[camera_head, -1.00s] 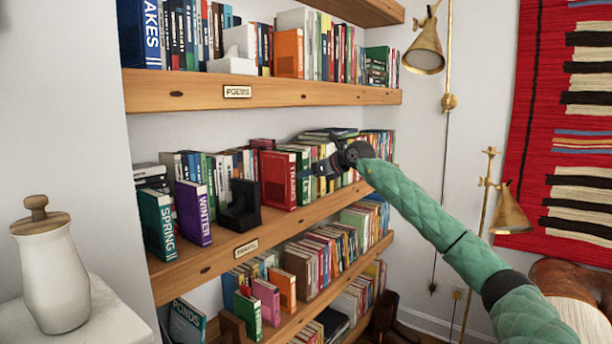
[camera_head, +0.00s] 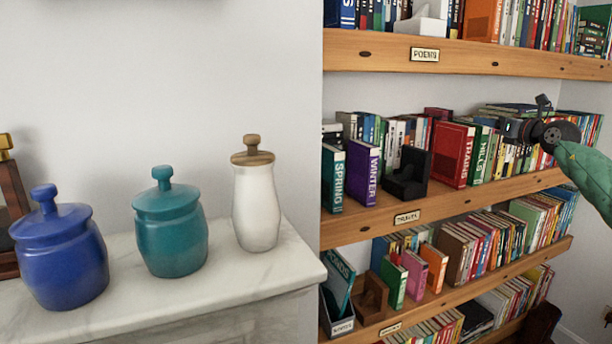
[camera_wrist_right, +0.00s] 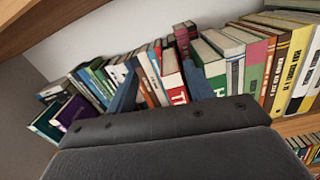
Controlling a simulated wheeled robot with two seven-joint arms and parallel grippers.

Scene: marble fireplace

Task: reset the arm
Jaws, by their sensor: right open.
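My right gripper (camera_head: 512,130) is at the right of the head view, in front of the books on the middle shelf (camera_head: 372,222). It is just right of the red TRAINS book (camera_head: 453,155) and the green HILLS book (camera_head: 482,158). In the right wrist view its two blue fingers stand apart, and the gap between them (camera_wrist_right: 160,88) holds nothing. Books show beyond the fingers; I cannot tell if a fingertip touches one. My green right arm (camera_head: 590,178) comes in from the right edge. My left gripper is in neither view.
A marble mantel (camera_head: 190,305) at left bears a blue jar (camera_head: 62,258), a teal jar (camera_head: 170,230) and a white jar with a wooden lid (camera_head: 256,208). A black bookend (camera_head: 408,178) stands on the middle shelf. The POEMS shelf (camera_head: 380,52) is above the gripper.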

